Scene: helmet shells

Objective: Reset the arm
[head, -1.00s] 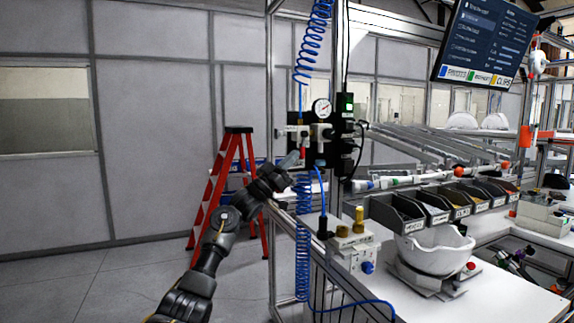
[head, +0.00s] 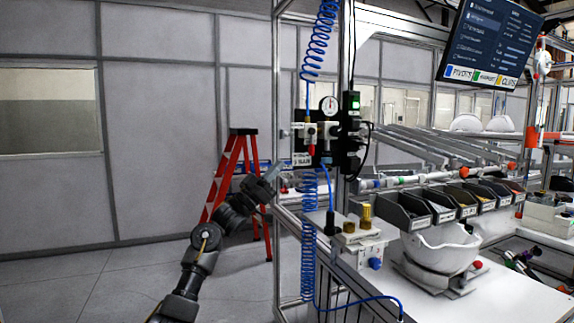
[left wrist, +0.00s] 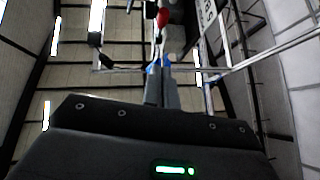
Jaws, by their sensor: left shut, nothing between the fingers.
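My left arm reaches up from the lower left in the head view, and my left gripper (head: 272,174) is raised beside the metal frame post, left of the air regulator. Its fingers are together and hold nothing. In the left wrist view the gripper (left wrist: 162,88) shows its two grey fingers side by side, with the ceiling and frame bars beyond. My right gripper is not in view.
The metal frame (head: 281,130) with an air regulator (head: 325,130) and blue coiled hose (head: 308,240) stands close right of my gripper. A white helmet shell (head: 440,247) sits on the workbench (head: 400,299) below grey bins (head: 408,209). A red ladder (head: 228,176) stands behind. Floor at left is clear.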

